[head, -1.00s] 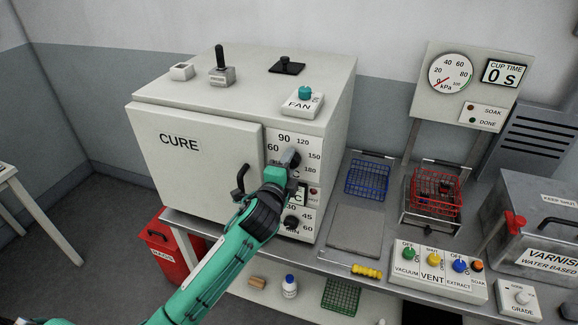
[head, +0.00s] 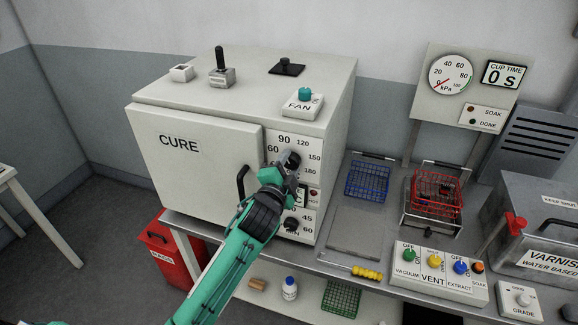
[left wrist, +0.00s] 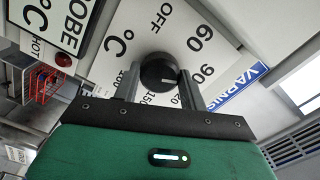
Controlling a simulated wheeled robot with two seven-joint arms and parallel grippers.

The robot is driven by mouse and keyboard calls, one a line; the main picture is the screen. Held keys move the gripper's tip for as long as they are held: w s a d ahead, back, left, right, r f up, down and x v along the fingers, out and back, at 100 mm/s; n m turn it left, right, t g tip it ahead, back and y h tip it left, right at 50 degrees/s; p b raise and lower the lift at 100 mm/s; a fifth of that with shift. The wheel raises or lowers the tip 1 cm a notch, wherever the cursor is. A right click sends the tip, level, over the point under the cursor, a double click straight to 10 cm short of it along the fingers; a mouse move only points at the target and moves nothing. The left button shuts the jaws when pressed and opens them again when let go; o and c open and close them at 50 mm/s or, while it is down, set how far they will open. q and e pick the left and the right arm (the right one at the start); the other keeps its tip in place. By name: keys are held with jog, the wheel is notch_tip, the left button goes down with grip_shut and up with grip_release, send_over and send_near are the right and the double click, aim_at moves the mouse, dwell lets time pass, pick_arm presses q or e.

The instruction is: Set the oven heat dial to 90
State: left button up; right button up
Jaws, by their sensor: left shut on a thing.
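The oven heat dial is a round black knob on the oven's white front panel. In the head view the dial (head: 293,157) sits among the printed numbers 60 to 180. My left gripper (head: 288,165) reaches it from below and hides part of the scale. In the left wrist view the dial (left wrist: 158,70) is between the two fingers of my left gripper (left wrist: 160,88), which is shut on it. A short white mark on the knob lies toward the 90 side of the scale; its exact reading is hard to tell. My right gripper is not in view.
A second black dial (head: 291,224) is below, partly beside my wrist. The oven door handle (head: 242,182) sticks out just left of my arm. The fan switch (head: 304,98) is on top. A blue basket (head: 367,181) and red basket (head: 436,194) stand on the bench to the right.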

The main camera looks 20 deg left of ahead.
pick_arm(q)
jog(key=o, duration=1)
jog(key=shift+c, duration=0.2)
jog(key=s+b, duration=0.5)
jog(key=s, duration=0.8)
jog(key=shift+s+a, duration=0.25)
jog(key=shift+s, duration=0.15)
jog(key=shift+f, duration=0.1)
